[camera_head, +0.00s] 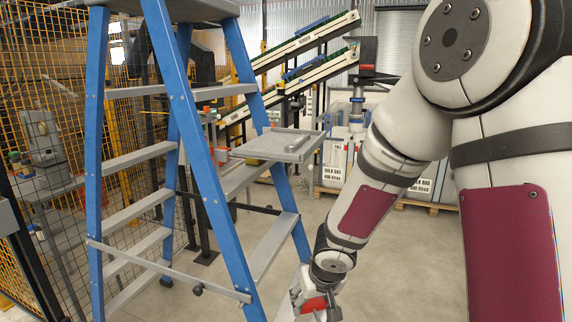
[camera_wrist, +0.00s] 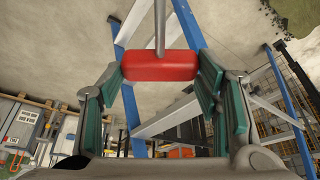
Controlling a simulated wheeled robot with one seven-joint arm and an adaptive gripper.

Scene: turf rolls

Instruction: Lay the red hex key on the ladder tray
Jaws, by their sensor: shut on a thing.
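The red hex key (camera_wrist: 160,66) has a red block handle and a thin metal shaft that runs up out of the wrist view. My gripper (camera_wrist: 161,72) is shut on the red handle, one green-padded finger at each side. In the head view, my gripper (camera_head: 313,308) is low at the bottom centre, and a bit of the red handle shows there; the shaft is not clear. The ladder tray (camera_head: 278,146) is a grey rimmed shelf on the blue ladder (camera_head: 182,100). My gripper is well below the tray and slightly to its right.
The blue ladder's grey steps and lower brace (camera_head: 170,270) stand left of my gripper. Yellow mesh fencing (camera_head: 60,90) is behind the ladder. Bulk bags on pallets (camera_head: 335,165) and sloping conveyors (camera_head: 305,45) stand further back. Concrete floor lies open between the ladder and the bags.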

